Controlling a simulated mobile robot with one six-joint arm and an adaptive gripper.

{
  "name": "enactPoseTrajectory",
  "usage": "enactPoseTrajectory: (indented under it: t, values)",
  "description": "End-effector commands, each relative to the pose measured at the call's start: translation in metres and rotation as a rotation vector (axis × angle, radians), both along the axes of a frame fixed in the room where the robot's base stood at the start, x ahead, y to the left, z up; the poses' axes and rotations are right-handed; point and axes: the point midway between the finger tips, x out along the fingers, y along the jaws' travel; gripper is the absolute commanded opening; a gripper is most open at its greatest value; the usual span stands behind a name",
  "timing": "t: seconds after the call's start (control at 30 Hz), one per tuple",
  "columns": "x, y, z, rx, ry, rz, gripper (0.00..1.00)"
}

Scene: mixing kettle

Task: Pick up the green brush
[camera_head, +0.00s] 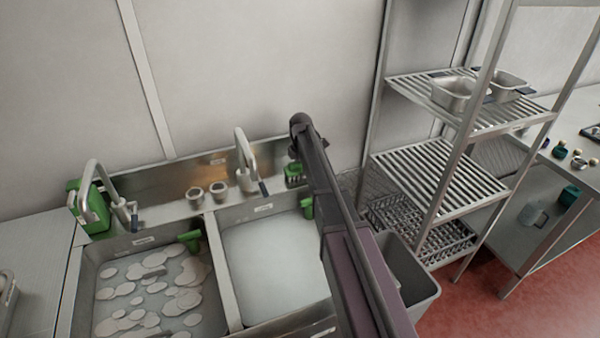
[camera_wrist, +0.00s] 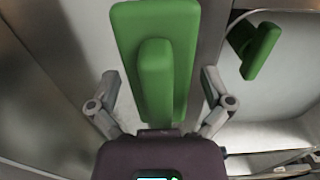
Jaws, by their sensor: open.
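The green brush (camera_wrist: 180,30), a flat block with a raised rounded handle (camera_wrist: 155,82), fills the upper middle of the wrist view. My gripper (camera_wrist: 160,78) is open, with one finger on each side of the brush and gaps between. In the head view a green brush (camera_head: 294,172) with bristles stands on the ledge behind the sinks, beside my arm. My gripper's fingers cannot be made out there.
A second green object (camera_wrist: 262,50) is at the right sink's edge, also in the head view (camera_head: 306,207). A tap (camera_head: 246,160) and two small cups (camera_head: 207,192) stand left of the brush. The left sink (camera_head: 90,272) holds pale discs. A metal shelf rack (camera_head: 440,175) stands right.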

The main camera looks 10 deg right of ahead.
Motion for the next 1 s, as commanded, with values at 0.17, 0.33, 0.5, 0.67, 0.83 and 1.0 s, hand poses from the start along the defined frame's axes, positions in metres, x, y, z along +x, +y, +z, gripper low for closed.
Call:
enactPoseTrajectory:
  t: [0.17, 0.33, 0.5, 0.67, 0.83, 1.0]
  values:
    - [0.0, 0.0002, 0.0004, 0.0, 0.0, 0.0, 1.0]
    - [0.0, 0.0003, 0.0004, 0.0, 0.0, 0.0, 1.0]
    - [-0.0001, 0.0004, 0.0004, 0.0, 0.0, 0.0, 0.82]
    - [-0.0001, 0.0005, 0.0003, 0.0, 0.0, 0.0, 0.35]
    - [0.0, 0.0005, 0.0003, 0.0, 0.0, 0.001, 0.18]
    - [0.0001, 0.0006, 0.0004, 0.0, 0.0, 0.001, 0.18]
